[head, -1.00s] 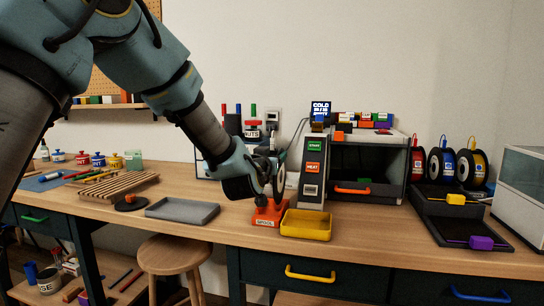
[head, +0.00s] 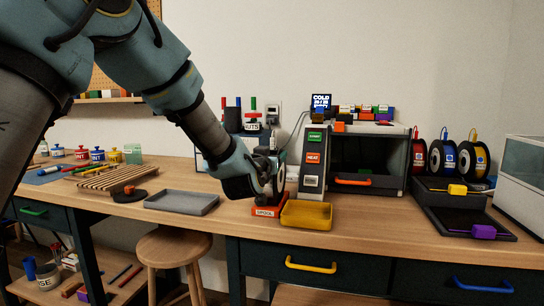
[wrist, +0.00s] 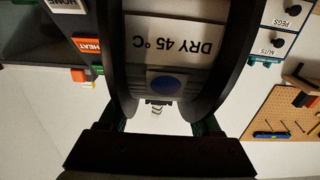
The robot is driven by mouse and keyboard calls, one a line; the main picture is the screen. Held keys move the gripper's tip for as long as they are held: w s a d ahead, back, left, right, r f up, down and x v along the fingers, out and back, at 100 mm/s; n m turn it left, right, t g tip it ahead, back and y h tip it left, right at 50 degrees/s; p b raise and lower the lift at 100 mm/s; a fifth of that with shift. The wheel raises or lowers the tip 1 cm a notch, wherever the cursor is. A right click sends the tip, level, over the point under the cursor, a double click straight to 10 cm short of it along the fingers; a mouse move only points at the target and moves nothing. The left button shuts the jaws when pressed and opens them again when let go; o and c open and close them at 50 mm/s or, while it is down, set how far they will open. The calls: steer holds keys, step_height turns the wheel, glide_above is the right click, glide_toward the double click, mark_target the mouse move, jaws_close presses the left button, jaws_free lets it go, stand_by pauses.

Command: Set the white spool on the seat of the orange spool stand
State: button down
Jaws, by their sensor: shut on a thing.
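My gripper (head: 262,180) is shut on the white spool (head: 279,178), which has dark round flanges. In the wrist view the spool (wrist: 165,45) fills the middle, with a white "DRY 45 °C" label and a blue dot between its flanges. My gripper (wrist: 158,125) holds it from the near side, a finger at each side. The orange spool stand (head: 266,211), marked "SPOOL", is directly below the spool in the head view. The spool's lower edge overlaps the top of the stand. My gripper hides the seat, so I cannot tell whether they touch.
A yellow tray (head: 307,215) stands close to the stand's right. A control tower with START and HEAT buttons (head: 313,160) rises behind it, beside a dark open-fronted box (head: 366,155). A grey tray (head: 182,202) lies left. Several coloured spools (head: 441,157) stand at the right.

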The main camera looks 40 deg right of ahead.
steer(key=shift+f+b, duration=0.25)
steer(key=shift+b, duration=0.05)
jaws_free()
steer(key=shift+f, duration=0.1)
steer(key=b+v, duration=0.1)
steer(key=v, duration=0.9)
steer(key=shift+s+a+b, duration=0.15)
steer(key=shift+a+b, duration=0.2)
steer(key=shift+b, duration=0.05)
